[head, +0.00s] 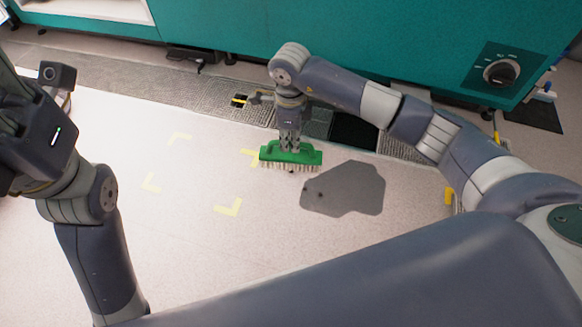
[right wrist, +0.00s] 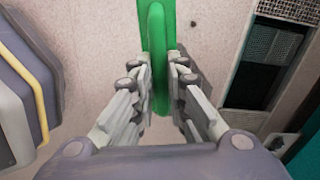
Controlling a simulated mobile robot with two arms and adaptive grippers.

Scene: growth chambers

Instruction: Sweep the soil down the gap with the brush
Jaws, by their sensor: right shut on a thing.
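The green brush (head: 291,157) has pale bristles that point down at the floor; I cannot tell whether they touch it. My right gripper (head: 290,143) is shut on the brush from above. In the right wrist view its fingers (right wrist: 160,78) lie on both sides of the green handle (right wrist: 157,40). A dark gap (head: 354,131) opens in the floor grating, behind and right of the brush. Small dark specks, possibly soil, lie near the bristles and on a flat dark grey patch (head: 350,187) right of the brush. My left gripper (head: 12,125) is partly cut off at the left edge; its jaws are unclear.
A metal grating strip (head: 110,82) runs along the teal chamber (head: 400,40), which has a black dial (head: 501,72). Yellow corner marks (head: 229,207) lie on the pale floor left of the brush. That floor is mostly clear. A dark mat (head: 535,114) lies at the right.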

